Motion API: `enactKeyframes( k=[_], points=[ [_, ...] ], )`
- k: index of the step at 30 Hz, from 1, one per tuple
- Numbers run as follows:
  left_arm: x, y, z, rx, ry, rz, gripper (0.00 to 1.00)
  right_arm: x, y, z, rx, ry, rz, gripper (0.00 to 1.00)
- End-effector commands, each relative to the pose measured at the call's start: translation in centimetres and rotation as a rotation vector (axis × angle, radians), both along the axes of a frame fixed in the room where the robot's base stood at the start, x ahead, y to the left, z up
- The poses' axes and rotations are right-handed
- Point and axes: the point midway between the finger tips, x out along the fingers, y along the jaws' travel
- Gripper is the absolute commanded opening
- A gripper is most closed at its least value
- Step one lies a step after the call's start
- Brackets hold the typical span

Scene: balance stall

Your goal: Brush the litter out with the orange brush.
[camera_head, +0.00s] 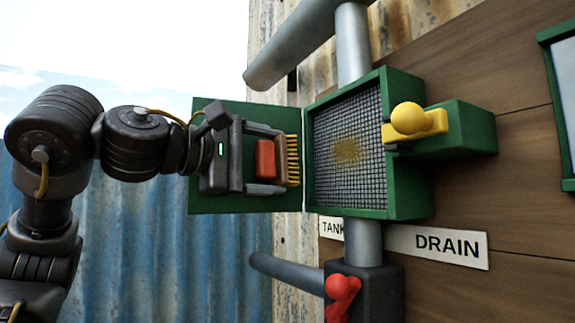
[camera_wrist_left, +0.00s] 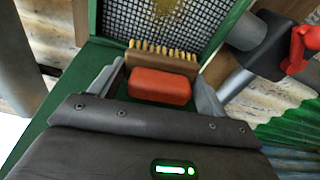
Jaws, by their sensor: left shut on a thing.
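My left gripper (camera_head: 272,162) is shut on the orange brush (camera_head: 265,160), which has a red-orange handle, a brown head and pale bristles. The bristles point right, toward the mesh screen (camera_head: 350,185) in the green box, and look a short way off it. A yellowish-brown patch of litter (camera_head: 348,151) lies on the middle of the mesh. In the left wrist view the brush (camera_wrist_left: 160,86) sits between both fingers, below the mesh (camera_wrist_left: 150,18). The litter is not clear there. My right gripper is out of view.
The green box's door (camera_head: 235,203) stands open behind my left gripper. A yellow knob and latch (camera_head: 410,119) sit right of the mesh. Grey pipes (camera_head: 352,45) run above and below. A red handle (camera_head: 341,290) is below, near the DRAIN sign (camera_head: 440,245).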

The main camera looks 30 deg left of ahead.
Motion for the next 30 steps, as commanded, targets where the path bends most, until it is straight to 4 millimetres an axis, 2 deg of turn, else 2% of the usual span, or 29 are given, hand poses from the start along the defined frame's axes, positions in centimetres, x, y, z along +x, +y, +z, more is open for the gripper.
enactKeyframes(
  k=[3,7,12,16,19,25,30],
  points=[
    [-0.4,0.0,0.2,-0.006,-0.013,0.001,0.46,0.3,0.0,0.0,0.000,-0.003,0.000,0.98],
    [-0.3,0.0,0.2,-0.004,-0.012,0.002,0.46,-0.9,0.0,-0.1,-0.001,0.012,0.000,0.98],
    [1.1,-0.7,0.0,-0.003,-0.008,-0.001,0.46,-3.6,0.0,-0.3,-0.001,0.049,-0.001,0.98],
    [2.4,-1.5,-0.1,-0.002,-0.005,-0.003,0.46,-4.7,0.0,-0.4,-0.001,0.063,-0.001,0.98],
    [3.3,-2.0,-0.1,-0.004,-0.004,-0.003,0.46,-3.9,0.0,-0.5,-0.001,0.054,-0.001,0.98],
    [4.6,-2.8,0.0,-0.004,-0.006,-0.003,0.46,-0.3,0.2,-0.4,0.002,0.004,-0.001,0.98],
    [5.1,-3.0,0.0,-0.004,-0.008,-0.001,0.46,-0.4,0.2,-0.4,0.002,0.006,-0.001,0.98]
  ],
)
